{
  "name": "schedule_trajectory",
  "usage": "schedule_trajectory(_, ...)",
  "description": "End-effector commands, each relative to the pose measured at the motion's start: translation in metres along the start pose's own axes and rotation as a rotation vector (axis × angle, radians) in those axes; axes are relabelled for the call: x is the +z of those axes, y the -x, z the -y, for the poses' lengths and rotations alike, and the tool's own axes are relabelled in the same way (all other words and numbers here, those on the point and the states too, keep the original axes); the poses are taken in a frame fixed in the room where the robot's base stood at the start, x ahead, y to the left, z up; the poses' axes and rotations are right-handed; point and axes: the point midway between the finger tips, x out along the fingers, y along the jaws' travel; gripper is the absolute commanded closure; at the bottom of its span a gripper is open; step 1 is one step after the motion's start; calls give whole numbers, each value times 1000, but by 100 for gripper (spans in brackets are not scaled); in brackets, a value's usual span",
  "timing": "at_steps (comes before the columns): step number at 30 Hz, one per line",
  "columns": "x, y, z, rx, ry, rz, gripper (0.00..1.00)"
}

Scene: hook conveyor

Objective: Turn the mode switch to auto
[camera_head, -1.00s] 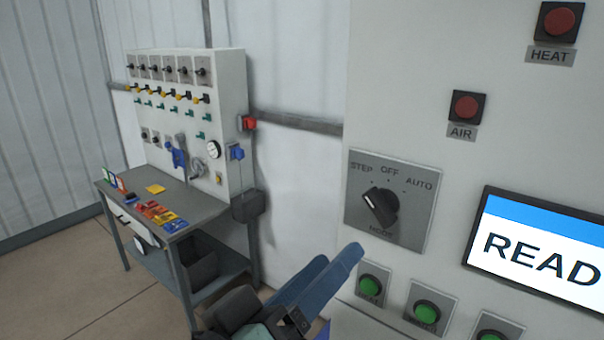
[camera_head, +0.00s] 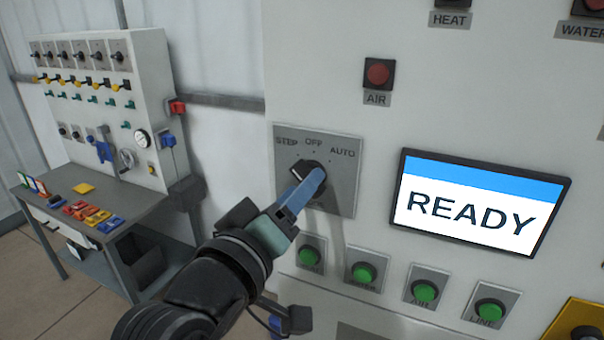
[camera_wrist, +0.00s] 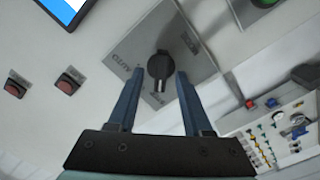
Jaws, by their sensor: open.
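The mode switch is a black rotary knob (camera_head: 307,168) on a grey plate (camera_head: 343,190) marked STEP, OFF and AUTO. My gripper (camera_head: 318,176) is in front of the knob and hides part of it in the head view. In the wrist view the knob (camera_wrist: 160,68) shows between the tips of my two blue fingers (camera_wrist: 160,76), with a visible gap on each side. The fingers are open and hold nothing. My fingers hide part of the plate's lower lettering.
A READY screen (camera_head: 470,207) is right of the plate. Several green buttons (camera_head: 363,273) sit below, and a red AIR button (camera_head: 378,74) is above. A workbench (camera_head: 150,210) with a valve panel (camera_head: 95,100) stands at left.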

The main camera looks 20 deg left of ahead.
Motion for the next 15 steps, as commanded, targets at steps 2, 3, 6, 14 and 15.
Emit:
schedule_trajectory(2, 0, -8, -1, 0, 1, 2, 50)
schedule_trajectory(3, 0, -10, -1, 0, 0, 1, 50)
schedule_trajectory(6, 0, -14, 0, -1, 0, 1, 50)
schedule_trajectory(14, 1, -14, 0, 0, -1, 0, 50)
schedule_trajectory(15, 1, -14, 0, 0, -1, 0, 57)
